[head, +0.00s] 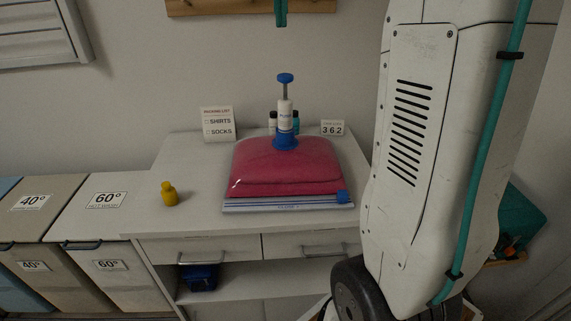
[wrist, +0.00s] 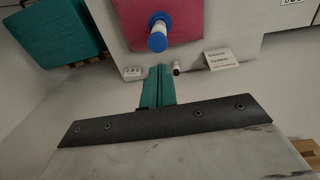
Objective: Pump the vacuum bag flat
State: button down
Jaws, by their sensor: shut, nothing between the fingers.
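The vacuum bag (head: 285,165) lies on the white counter. It is red-pink and puffed up, with a clear and blue zip edge at the front; it also shows in the wrist view (wrist: 200,22). A white pump (head: 285,115) with a blue base stands upright on top of the bag. Its blue handle (head: 285,77) is up on a bare grey rod; in the wrist view the handle (wrist: 157,42) is seen end-on. My gripper (head: 281,12) has teal fingers, shut and empty, above the pump handle and apart from it. It also shows in the wrist view (wrist: 158,85).
Behind the pump stand small bottles (head: 272,121), a packing list card (head: 217,124) and a 362 counter card (head: 332,128). Labelled laundry bins (head: 97,218) are at left. A wooden shelf (head: 215,7) is on the wall above.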

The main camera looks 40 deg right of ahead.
jog(key=s+a+f+n, duration=0.2)
jog(key=s+a+f, duration=0.1)
jog(key=s+a, duration=0.35)
jog(key=s+a+f+n, duration=0.2)
jog(key=s+a+f, duration=0.25)
jog(key=s, duration=0.35)
jog(key=s+a+f+n+t, duration=0.1)
jog(key=s+a+f, duration=0.5)
jog(key=s+f, duration=0.6)
jog(key=shift+s+a+n, duration=0.2)
jog(key=shift+s+n, duration=0.45)
jog(key=shift+n, duration=0.25)
jog(key=shift+f, duration=0.1)
